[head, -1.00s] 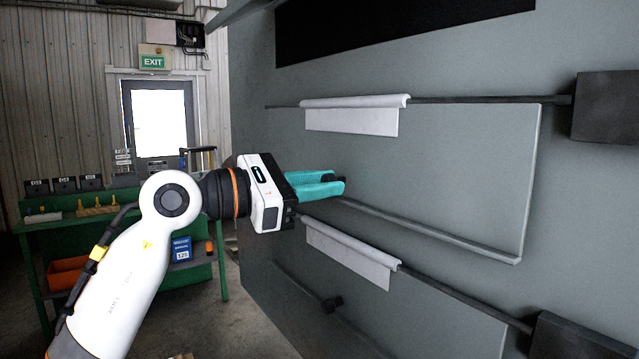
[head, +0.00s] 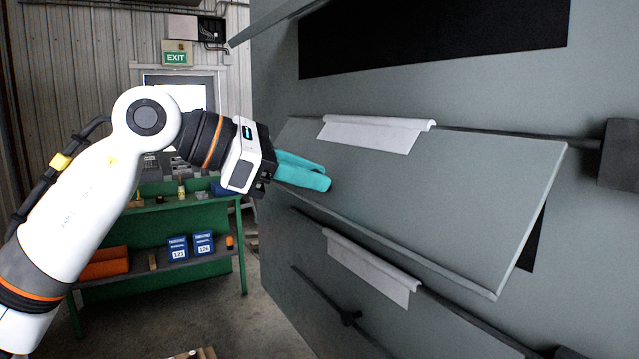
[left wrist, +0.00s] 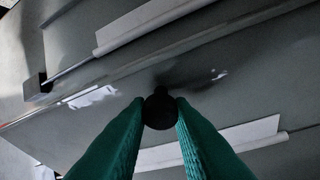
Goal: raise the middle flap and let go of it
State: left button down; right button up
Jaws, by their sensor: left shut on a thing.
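The middle flap (head: 430,195) is a wide grey panel hinged along its top edge under a white hinge cover (head: 375,132). It is tilted outward, its lower edge standing away from the enclosure wall. A strip of dark opening (head: 532,240) shows behind its right end. My left gripper (head: 322,180) is at the flap's left part, near its lower edge. In the left wrist view its teal fingers are closed on a round dark knob (left wrist: 159,108), which the fingers hide in the head view. My right gripper is not in view.
Above is a black opening (head: 430,40) with a raised panel edge (head: 275,18). A dark block (head: 620,155) juts out at right. A green workbench (head: 150,225) stands behind my arm.

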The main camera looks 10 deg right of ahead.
pick_arm(q)
notch_tip(320, 180, up, 6)
jog(key=a+p, duration=0.1)
jog(key=a, duration=0.1)
jog(key=shift+s+p, duration=0.3)
jog(key=shift+s, duration=0.1)
dwell(0.4)
jog(key=c, duration=1.5)
grip_release()
jog(key=shift+d, duration=0.1)
jog(key=shift+c, duration=0.2)
jog(key=shift+o, duration=1.1)
jog(key=shift+w+d+f, duration=0.1)
jog(key=shift+w, duration=0.05)
jog(key=b+v, duration=0.3)
jog(key=v, duration=0.8)
jog(key=shift+a, duration=0.4)
